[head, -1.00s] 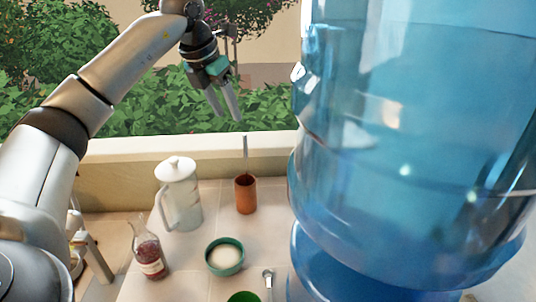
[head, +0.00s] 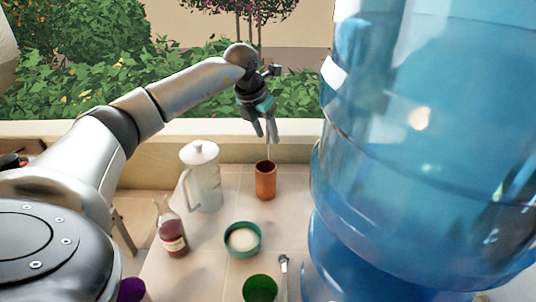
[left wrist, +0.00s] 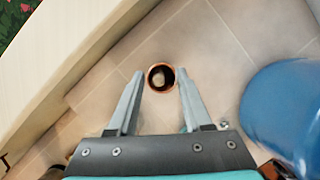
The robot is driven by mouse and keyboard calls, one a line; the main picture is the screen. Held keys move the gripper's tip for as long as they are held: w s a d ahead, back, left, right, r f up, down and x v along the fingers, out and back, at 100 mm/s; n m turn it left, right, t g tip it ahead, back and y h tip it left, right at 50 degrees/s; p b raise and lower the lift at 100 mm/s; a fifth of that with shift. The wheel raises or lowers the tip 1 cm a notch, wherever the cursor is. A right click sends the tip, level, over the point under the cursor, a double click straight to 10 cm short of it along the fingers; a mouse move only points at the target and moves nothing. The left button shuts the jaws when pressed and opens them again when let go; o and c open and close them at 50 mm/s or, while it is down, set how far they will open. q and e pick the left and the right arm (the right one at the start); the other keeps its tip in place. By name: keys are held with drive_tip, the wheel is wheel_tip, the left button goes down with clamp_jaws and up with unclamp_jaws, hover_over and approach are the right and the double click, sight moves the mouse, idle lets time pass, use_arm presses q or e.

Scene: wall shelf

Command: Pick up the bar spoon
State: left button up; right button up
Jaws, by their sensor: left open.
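The bar spoon (head: 268,149) shows in the head view as a thin upright grey rod standing in the brown cup (head: 266,182); its lower end is hidden inside. My left gripper (head: 266,138) is open, pointing down above the cup, with its fingertips around the rod's upper end. In the left wrist view the cup's round mouth (left wrist: 160,77) lies between the two fingers, with a pale spot inside; I cannot tell whether either finger touches the rod. My right gripper is out of view.
A large blue water bottle (head: 425,150) stands close on the right. A white lidded pitcher (head: 204,180), a bottle of red liquid (head: 172,232), a bowl of white stuff (head: 243,238), a green bowl (head: 260,289) and a small utensil (head: 284,275) are nearer. A ledge (head: 225,150) runs behind.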

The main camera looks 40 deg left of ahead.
sight(268, 159)
use_arm(q)
drive_tip(key=shift+x, duration=1.15)
clamp_jaws()
idle(0.5)
